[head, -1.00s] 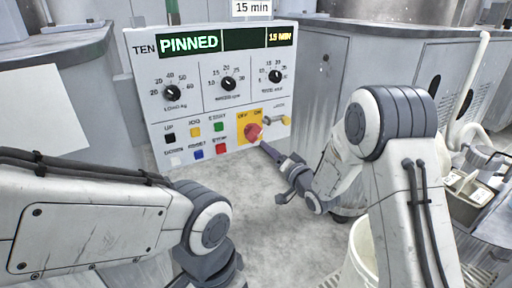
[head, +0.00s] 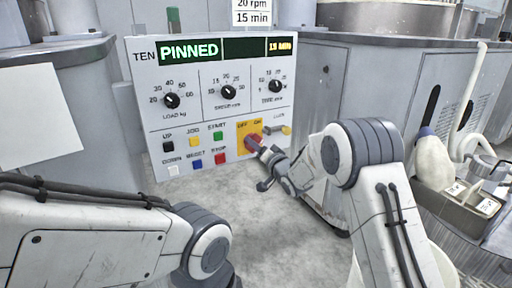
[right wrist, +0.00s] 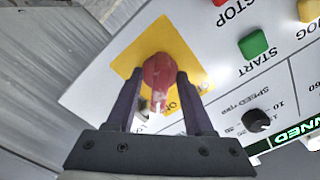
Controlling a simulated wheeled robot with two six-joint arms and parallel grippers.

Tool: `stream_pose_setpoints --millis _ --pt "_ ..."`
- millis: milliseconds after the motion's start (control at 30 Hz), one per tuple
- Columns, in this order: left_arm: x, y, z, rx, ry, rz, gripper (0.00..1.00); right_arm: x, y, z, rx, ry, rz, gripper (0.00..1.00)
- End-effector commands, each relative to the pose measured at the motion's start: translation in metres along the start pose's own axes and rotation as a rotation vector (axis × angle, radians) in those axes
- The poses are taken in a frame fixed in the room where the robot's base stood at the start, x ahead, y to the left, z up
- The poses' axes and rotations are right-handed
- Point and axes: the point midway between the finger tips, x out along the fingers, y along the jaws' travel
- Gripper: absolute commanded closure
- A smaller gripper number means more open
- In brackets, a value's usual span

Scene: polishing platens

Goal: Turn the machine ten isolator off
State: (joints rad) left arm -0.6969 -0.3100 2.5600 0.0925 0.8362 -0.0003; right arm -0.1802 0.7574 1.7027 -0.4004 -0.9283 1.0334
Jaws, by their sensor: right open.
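The machine ten panel (head: 185,120) stands ahead, marked TEN with a green PINNED display. Its isolator, a red knob (head: 253,143) on a yellow plate (head: 242,128) lettered OFF and ON, sits at the panel's lower right. In the right wrist view the red knob (right wrist: 158,78) lies between the two fingers of my right gripper (right wrist: 160,90), over the yellow plate (right wrist: 150,45). The right gripper (head: 262,151) is open around the knob; I cannot tell whether the fingers touch it. My left arm is at the lower left, and its gripper is out of the frame.
Beside the isolator is a small lock lever (head: 286,130). Coloured buttons, including a red STOP button (head: 220,159), lie to its left, with black dials above. A grey caddy (head: 450,212) with bottles stands at right. The floor below the panel is clear.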

Motion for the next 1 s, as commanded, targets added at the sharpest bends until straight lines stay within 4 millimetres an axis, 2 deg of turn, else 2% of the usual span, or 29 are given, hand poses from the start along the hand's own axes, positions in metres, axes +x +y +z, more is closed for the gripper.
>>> stream_pose_setpoints --millis 33,67,100,167,200,633,1000 --pt "-0.0001 0.0000 0.0000 0.000 0.000 0.000 1.00 -0.0001 0.0000 0.0000 0.000 0.000 0.000 0.47" --pt "-0.0001 0.0000 0.0000 0.000 0.000 0.000 1.00 -0.0002 0.0000 0.0000 0.000 0.000 0.000 0.55" --pt "-0.0001 0.0000 0.0000 0.000 0.000 0.000 1.00 -0.0003 0.0000 0.0000 0.000 0.000 0.000 0.70" --pt "-0.0001 0.0000 0.0000 0.000 0.000 0.000 1.00 -0.0003 0.0001 0.0000 0.000 0.000 0.000 0.93" --pt "-0.0001 0.0000 0.0000 0.000 0.000 0.000 1.00 -0.0004 0.0001 0.0000 0.000 0.000 0.000 1.00" --pt "-0.0007 0.0000 0.0000 0.000 0.000 0.000 1.00 -0.0006 0.0007 -0.0004 -0.058 0.001 0.001 1.00" --pt "-0.0015 0.0001 -0.0001 0.000 0.000 0.000 1.00 -0.0004 0.0017 -0.0009 -0.336 0.002 0.001 1.00"
